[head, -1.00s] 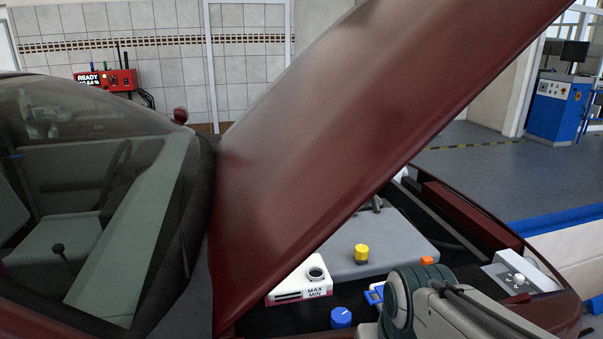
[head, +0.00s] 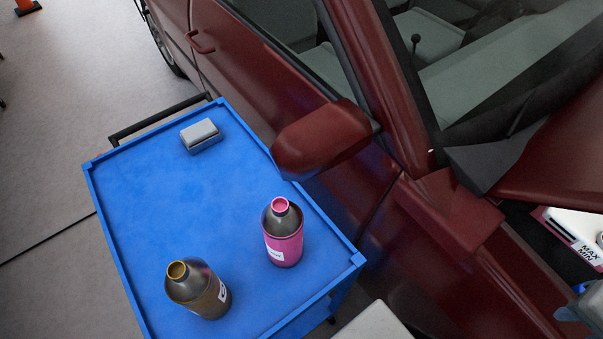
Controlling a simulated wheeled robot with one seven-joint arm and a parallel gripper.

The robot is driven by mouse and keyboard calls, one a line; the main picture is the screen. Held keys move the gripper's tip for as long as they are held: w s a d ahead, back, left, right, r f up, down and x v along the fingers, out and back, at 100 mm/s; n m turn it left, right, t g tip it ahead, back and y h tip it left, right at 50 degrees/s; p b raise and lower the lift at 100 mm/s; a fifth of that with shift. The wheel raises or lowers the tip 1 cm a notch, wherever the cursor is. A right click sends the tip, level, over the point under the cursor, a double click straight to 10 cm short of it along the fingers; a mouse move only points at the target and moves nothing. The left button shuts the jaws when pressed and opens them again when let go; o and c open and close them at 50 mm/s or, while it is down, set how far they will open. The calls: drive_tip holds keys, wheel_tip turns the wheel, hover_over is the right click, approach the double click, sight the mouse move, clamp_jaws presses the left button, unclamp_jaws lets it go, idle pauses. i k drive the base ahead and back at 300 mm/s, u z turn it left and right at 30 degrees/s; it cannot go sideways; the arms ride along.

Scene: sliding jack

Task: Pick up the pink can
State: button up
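The pink can (head: 284,243) stands upright near the right edge of a blue cart top in the head view. It has a dark shoulder, a pink neck ring and a white label. A dark can with a yellow neck ring (head: 200,290) stands to its lower left, apart from it. My gripper is not in view. A small grey-green piece of my arm shows at the lower right edge.
The blue cart (head: 130,220) has raised rims, a dark handle (head: 160,119) and a grey box (head: 200,135). The red car's mirror (head: 320,138) juts toward the cart's right edge. The cart's middle and left are clear.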

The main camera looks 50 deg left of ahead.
sight(281, 221)
drive_tip(key=u, duration=0.05)
drive_tip(key=k, duration=2)
drive_tip(key=u, duration=0.65)
drive_tip(key=i, duration=0.5)
drive_tip(key=u, duration=0.05)
